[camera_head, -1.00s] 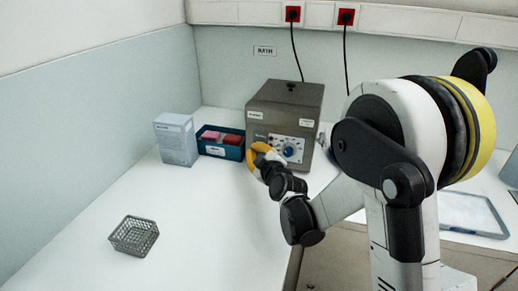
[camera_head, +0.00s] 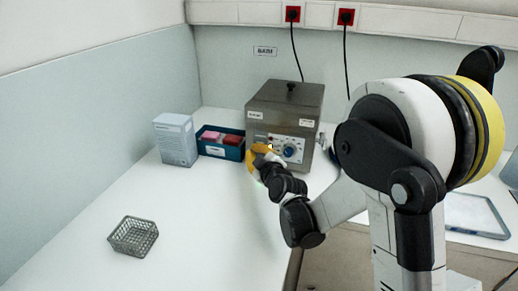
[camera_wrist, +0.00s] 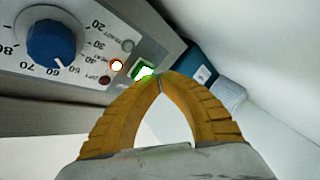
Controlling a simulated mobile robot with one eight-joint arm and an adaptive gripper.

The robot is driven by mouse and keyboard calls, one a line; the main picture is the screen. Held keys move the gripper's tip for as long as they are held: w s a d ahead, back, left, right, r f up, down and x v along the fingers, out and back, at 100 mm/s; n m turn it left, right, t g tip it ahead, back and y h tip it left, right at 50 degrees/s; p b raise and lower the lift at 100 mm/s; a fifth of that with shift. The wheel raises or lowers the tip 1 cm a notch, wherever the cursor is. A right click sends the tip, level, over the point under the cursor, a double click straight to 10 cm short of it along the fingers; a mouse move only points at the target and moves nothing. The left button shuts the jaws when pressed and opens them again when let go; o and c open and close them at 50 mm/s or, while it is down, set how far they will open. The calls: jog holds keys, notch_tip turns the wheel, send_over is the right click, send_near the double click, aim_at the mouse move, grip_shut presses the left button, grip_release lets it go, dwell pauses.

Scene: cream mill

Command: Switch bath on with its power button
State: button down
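The bath (camera_head: 285,112) is a grey metal box with a knobbed lid, standing at the back of the white bench. The wrist view shows its front panel (camera_wrist: 75,12) tilted, with a blue dial (camera_wrist: 51,43). Beside the dial, the power button (camera_wrist: 143,70) glows green and white, and a small round lamp (camera_wrist: 117,65) glows orange-white. The READY lamp (camera_wrist: 128,45) is grey and another lamp (camera_wrist: 104,80) is dark red. My gripper (camera_wrist: 159,80) has its yellow fingertips together and empty, right at the button's edge; I cannot tell whether they touch it.
A blue tray (camera_head: 233,153) with pink and red blocks stands left of the bath, and a pale box (camera_head: 176,139) beyond it. A wire basket (camera_head: 134,237) sits on the front left. The bench between is clear. A cable (camera_head: 296,55) hangs behind the bath.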

jog(key=shift+s+a+r, duration=0.15)
jog(key=shift+s+a, duration=0.2)
jog(key=shift+s, duration=0.55)
jog(key=shift+s+a+r, duration=0.15)
jog(key=shift+s+a, duration=0.25)
jog(key=shift+s, duration=0.5)
jog(key=shift+s+a+r, duration=0.15)
jog(key=shift+s+a, duration=0.2)
jog(key=shift+s, duration=0.55)
jog(key=s+d+r+m+g+h, duration=0.1)
jog(key=s+d+r+m+g, duration=0.15)
jog(key=s+d, duration=0.3)
jog(key=s+d+r+m+g+h, duration=0.1)
jog(key=s+d+m+g, duration=0.2)
jog(key=s, duration=0.4)
jog(key=s+d+f+m+g+h, duration=0.1)
jog(key=s+d+m, duration=0.2)
jog(key=s, duration=0.5)
jog(key=s+d+f+m+g, duration=0.1)
jog(key=s+d+m, duration=0.2)
jog(key=s, duration=0.6)
jog(key=shift+s+d+f+h, duration=0.25)
jog(key=shift+d+h, duration=0.15)
jog(key=shift+d, duration=0.4)
